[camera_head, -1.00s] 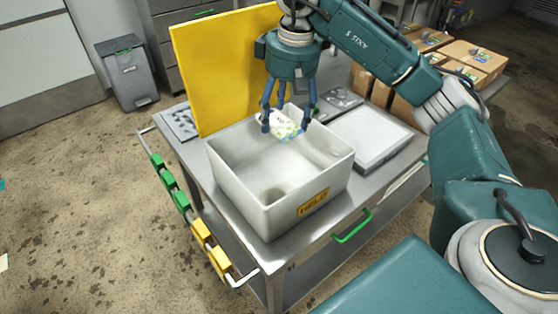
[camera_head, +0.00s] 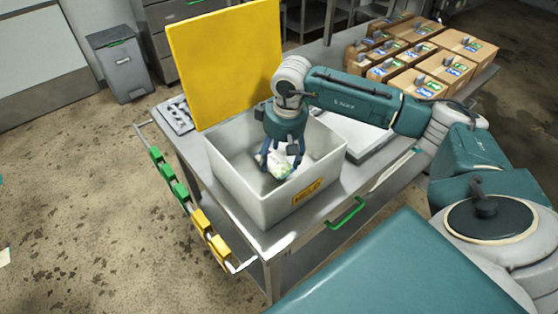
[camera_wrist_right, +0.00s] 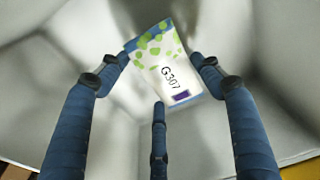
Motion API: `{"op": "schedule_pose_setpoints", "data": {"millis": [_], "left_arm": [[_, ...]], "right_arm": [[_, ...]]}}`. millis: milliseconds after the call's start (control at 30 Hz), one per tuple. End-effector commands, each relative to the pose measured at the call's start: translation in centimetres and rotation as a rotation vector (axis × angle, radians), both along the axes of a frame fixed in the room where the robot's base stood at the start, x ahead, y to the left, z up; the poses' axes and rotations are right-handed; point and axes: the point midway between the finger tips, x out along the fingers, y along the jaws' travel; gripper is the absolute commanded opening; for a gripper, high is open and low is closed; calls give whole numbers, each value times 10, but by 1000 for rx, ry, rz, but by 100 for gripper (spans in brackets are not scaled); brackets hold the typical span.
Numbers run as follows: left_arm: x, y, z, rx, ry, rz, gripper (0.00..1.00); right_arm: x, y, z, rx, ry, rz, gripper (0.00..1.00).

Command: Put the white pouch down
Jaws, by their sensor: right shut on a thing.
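The white pouch (camera_head: 279,163) has green spots and a blue edge. It also shows in the right wrist view (camera_wrist_right: 163,68), with the print "G307". My right gripper (camera_head: 281,160) is shut on it and points down inside the white bin (camera_head: 262,205), below the rim. In the right wrist view its blue fingers (camera_wrist_right: 160,80) are around the pouch, with the pale bin walls behind. I cannot tell whether the pouch touches the bin floor. My left gripper is not in view.
The bin stands on a metal cart (camera_head: 290,236). A yellow panel (camera_head: 226,65) stands upright behind it. A white flat tray (camera_head: 358,130) lies to the right. Cardboard boxes (camera_head: 455,60) stand at the back right. A grey trash can (camera_head: 121,65) is on the floor.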

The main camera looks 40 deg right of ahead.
Motion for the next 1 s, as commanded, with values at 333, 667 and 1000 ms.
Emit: {"op": "schedule_pose_setpoints", "data": {"millis": [333, 667, 1000], "left_arm": [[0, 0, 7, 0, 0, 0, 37], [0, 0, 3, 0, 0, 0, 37], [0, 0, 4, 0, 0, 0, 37]], "right_arm": [[0, 0, -28, 0, 0, -1, 38], [0, 0, -31, 0, 1, -1, 75], [0, 0, -30, 0, 1, -1, 84]]}}
